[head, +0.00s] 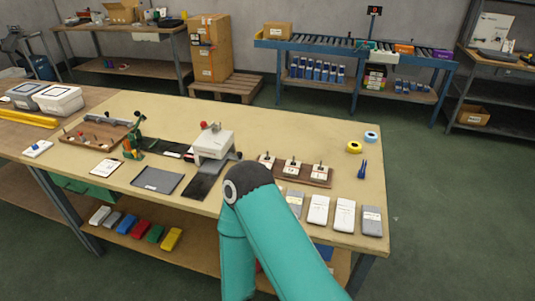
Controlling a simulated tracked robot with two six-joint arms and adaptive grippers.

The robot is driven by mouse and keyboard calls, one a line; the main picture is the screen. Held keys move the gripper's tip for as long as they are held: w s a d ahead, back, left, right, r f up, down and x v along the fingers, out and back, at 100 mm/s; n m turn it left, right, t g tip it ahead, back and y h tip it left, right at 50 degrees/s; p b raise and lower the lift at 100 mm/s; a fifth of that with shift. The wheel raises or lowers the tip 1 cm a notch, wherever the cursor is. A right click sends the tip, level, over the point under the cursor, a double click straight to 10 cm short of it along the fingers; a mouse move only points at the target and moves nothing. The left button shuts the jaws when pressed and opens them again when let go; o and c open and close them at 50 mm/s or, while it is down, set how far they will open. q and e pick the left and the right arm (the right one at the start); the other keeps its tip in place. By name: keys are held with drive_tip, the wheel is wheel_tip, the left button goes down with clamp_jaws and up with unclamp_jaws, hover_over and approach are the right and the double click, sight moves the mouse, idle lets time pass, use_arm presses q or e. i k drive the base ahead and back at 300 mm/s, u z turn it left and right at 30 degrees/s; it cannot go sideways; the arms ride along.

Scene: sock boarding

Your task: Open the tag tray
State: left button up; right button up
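I cannot tell for sure which thing is the tag tray. A white boxy unit with a red knob (213,141) stands at the table's middle, with a dark flat plate (200,187) in front of it. A brown wooden rack (318,173) with several small white upright pieces sits to its right. A green drawer-like part (75,186) shows under the table's left front and looks closed. One of my teal arms rises from the bottom with its bent joint before the table's front edge, hiding part of it. Neither gripper is in view.
Colored packs (126,223) lie on the lower shelf. The table's back middle is clear.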

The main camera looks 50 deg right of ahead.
sight(212, 166)
drive_tip(key=z, duration=0.1)
drive_tip(key=k, duration=0.9)
drive_tip(key=z, duration=0.45)
drive_tip(key=i, duration=1)
drive_tip(key=z, duration=0.05)
